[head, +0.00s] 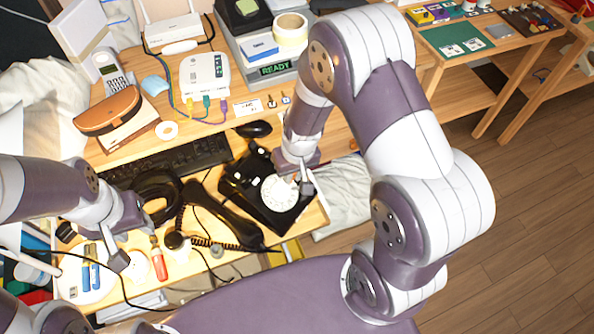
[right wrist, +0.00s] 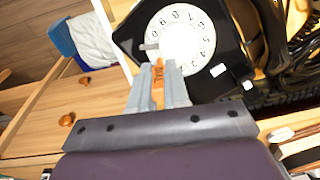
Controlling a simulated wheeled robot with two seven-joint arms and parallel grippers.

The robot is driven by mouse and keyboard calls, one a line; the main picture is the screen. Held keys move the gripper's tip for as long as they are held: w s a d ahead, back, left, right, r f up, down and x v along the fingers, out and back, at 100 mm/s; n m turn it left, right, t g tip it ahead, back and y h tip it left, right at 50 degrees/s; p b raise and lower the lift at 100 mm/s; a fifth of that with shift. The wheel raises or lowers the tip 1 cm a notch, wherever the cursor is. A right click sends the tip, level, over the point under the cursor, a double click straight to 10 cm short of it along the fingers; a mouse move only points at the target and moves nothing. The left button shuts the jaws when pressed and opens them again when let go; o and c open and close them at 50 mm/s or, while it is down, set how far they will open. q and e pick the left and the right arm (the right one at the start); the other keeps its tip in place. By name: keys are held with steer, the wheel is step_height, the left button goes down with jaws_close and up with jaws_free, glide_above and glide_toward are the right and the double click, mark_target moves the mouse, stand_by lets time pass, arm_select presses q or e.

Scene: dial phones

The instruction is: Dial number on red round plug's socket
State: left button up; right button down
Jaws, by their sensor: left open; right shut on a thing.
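The black dial phone (head: 238,190) stands on the desk's front right. Its white rotary dial (head: 280,193) faces up, and it fills the top of the right wrist view (right wrist: 187,42), with black digits around it. The black handset (head: 222,214) lies off the phone at its left. My right gripper (head: 305,180) is at the dial's edge. In the right wrist view its fingers are shut on a narrow orange piece (right wrist: 158,82) with dark marks. My left gripper (head: 134,245) is open and empty over the desk's front left. I cannot make out a red round plug or its socket.
A white router (head: 205,75) with several coloured cables stands behind the black keyboard (head: 180,160). A small printed card (head: 247,107) lies near it. A black mouse (head: 254,129) lies behind the phone.

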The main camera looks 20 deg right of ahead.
steer(key=shift+w+a+r+p, duration=0.65)
steer(key=shift+a+r+p, duration=0.25)
steer(key=shift+a+r, duration=0.1)
steer(key=shift+w+a+f, duration=0.1)
steer(key=shift+a, duration=0.1)
arm_select(q)
step_height(320, 180, up, 3)
arm_select(e)
steer(key=shift+f, duration=0.1)
steer(key=shift+f, duration=0.1)
steer(key=shift+w+a+f+b, duration=0.1)
steer(key=shift+w+f+b, duration=0.05)
steer(key=shift+f+b, duration=0.3)
arm_select(q)
steer(key=shift+f, duration=0.4)
arm_select(e)
steer(key=shift+w, duration=0.1)
arm_select(q)
steer(key=shift+f, duration=0.25)
arm_select(e)
steer(key=shift+w+a+f, duration=0.15)
steer(key=shift+f, duration=0.35)
